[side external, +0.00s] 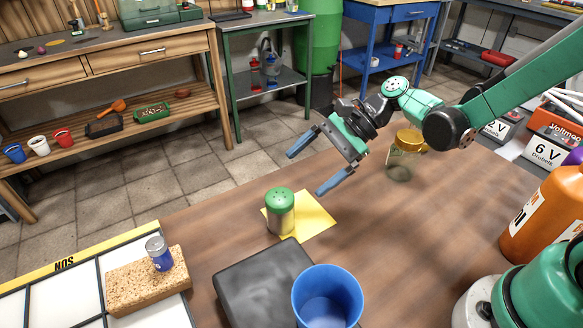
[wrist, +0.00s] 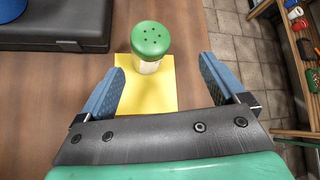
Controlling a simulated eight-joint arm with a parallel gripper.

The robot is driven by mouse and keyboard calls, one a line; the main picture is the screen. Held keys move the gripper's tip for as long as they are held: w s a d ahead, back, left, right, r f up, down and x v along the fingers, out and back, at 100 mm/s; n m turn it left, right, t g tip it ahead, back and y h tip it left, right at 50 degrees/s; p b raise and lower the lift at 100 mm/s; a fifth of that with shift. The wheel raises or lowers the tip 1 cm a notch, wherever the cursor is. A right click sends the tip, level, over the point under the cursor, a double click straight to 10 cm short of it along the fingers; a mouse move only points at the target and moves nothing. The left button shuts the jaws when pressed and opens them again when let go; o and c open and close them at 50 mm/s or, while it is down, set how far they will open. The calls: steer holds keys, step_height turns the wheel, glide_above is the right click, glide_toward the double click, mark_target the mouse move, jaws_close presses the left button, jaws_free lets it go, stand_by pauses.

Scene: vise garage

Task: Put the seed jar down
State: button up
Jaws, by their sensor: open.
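A shaker-like jar (side external: 280,213) with a green holed lid and a pale body stands upright on the wooden table, at the left part of a yellow sheet (side external: 313,218). In the wrist view the jar (wrist: 150,42) is ahead of the fingers, between their lines, at the far edge of the yellow sheet (wrist: 160,90). My gripper (side external: 305,173) is open and empty, above and beyond the sheet in the side view; both blue fingers are apart from the jar. A glass jar with a gold lid (side external: 407,145) stands behind my gripper. I cannot tell which jar is named the seed jar.
A dark box (side external: 245,285) and a blue cup (side external: 327,295) are at the table's front. A small blue shaker (side external: 159,253) stands on a cork-like block (side external: 145,285) at left. An orange bottle (side external: 545,215) and batteries are at right. The middle right tabletop is clear.

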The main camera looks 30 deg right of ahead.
steer(key=s+d+r+n+t+h, duration=0.4)
steer(key=n+h, duration=0.5)
steer(key=n, duration=0.4)
steer(key=s+d+r, duration=0.1)
steer(key=s+d, duration=0.1)
steer(key=d, duration=0.1)
steer(key=shift+s+d+n, duration=0.3)
steer(key=shift+d, duration=0.1)
steer(key=shift+o, duration=0.5)
steer(key=shift+s+d+r+n+t+h, duration=0.15)
steer(key=shift+d+n+t+h, duration=0.15)
steer(key=shift+n, duration=0.15)
steer(key=shift+s+d+r+n+t+h, duration=0.1)
steer(key=shift+s+d+n+t+h, duration=0.15)
steer(key=shift+n, duration=0.2)
steer(key=shift+w+a, duration=0.1)
steer(key=shift+w, duration=0.05)
